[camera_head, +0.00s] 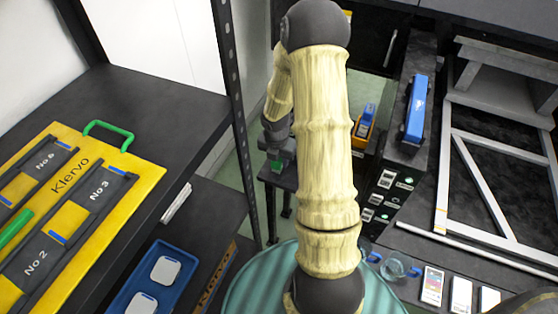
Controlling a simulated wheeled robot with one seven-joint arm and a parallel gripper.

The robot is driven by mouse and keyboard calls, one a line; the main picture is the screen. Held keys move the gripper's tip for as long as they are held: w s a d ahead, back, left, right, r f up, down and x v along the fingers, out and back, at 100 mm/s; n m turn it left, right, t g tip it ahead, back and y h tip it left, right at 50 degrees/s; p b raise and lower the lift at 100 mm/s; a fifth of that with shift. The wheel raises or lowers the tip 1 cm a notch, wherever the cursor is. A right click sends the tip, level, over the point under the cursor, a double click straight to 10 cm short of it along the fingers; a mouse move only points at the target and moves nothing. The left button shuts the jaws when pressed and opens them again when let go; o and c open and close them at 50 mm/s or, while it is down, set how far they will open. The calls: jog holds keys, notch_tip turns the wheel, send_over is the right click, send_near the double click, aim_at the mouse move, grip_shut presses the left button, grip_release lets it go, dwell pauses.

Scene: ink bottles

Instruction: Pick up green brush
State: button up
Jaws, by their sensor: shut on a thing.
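My gripper (277,152) is far from the camera, pointing down over a small dark table, partly hidden by my own arm. It is shut on a small green thing (277,165), which shows just below the fingers. I take this for the green brush, but it is too small to make out bristles or handle. I cannot tell whether it touches the dark table (270,178) or hangs just above it.
A yellow board (148,178) with a green handle (110,133) lies on the dark shelf at left. A blue tray (183,255) with white pieces is below it. A black post (237,110) stands left of my arm. A blue object (416,110) lies on the unit at right.

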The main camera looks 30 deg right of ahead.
jog(key=shift+r, duration=0.1)
notch_tip(320, 180, up, 10)
jog(key=p, duration=0.4)
dwell(0.4)
jog(key=o, duration=0.4)
jog(key=shift+c, duration=1.1)
